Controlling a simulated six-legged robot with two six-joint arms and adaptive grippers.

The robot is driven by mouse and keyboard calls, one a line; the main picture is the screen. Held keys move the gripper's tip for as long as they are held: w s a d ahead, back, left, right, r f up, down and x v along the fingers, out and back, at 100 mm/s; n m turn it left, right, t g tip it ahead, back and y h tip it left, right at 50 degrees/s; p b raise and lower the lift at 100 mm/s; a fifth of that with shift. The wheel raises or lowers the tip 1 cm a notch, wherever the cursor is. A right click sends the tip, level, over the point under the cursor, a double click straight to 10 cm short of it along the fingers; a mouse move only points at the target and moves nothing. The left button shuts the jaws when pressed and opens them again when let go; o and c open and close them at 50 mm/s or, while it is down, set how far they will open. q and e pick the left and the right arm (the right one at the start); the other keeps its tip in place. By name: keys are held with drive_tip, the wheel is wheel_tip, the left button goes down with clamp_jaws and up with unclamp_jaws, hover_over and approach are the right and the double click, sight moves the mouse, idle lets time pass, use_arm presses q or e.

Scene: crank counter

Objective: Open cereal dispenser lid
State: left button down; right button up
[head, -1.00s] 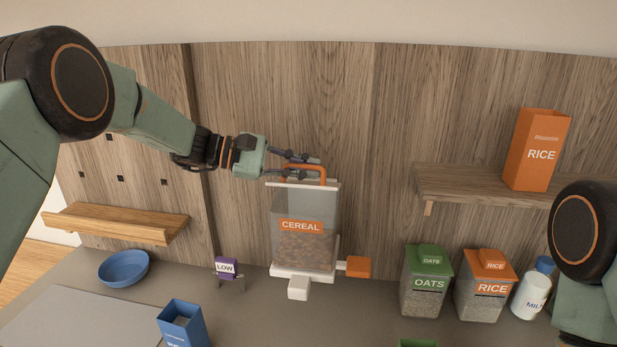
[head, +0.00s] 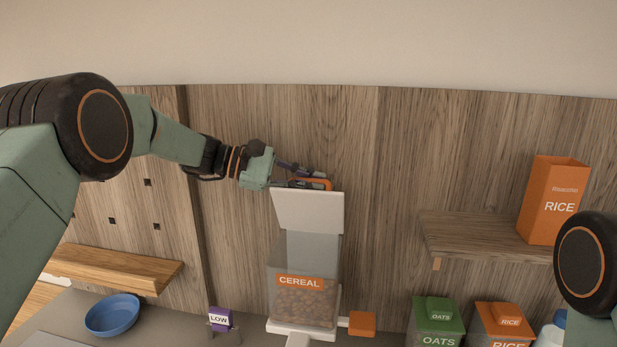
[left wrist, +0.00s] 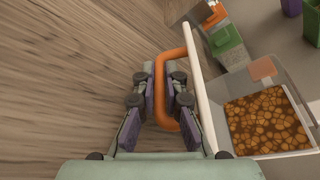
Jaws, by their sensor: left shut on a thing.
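The cereal dispenser (head: 305,300) stands on the counter, a clear bin with an orange CEREAL label and brown cereal inside. Its white lid (head: 308,212) is tilted up steeply above the bin, with its flat face toward the head camera. My left gripper (head: 318,178) is shut on the orange lid handle (left wrist: 160,92), with the fingers on either side of one bar of it. In the left wrist view the lid shows edge-on (left wrist: 196,85), and the cereal (left wrist: 268,122) shows through the open top. My right gripper is out of view; only part of my right arm shows.
An orange knob (head: 362,323) sticks out at the dispenser's right. OATS (head: 437,322) and RICE (head: 505,325) bins stand further right. A shelf (head: 480,235) holds a RICE box (head: 553,200). A purple LOW block (head: 219,319) and blue bowl (head: 112,316) are left. The wooden wall is close behind.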

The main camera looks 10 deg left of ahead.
use_arm(q)
drive_tip(key=shift+w+r, duration=0.1)
drive_tip(key=shift+w, duration=0.25)
drive_tip(key=c, duration=1.7)
unclamp_jaws()
drive_tip(key=shift+f, duration=0.2)
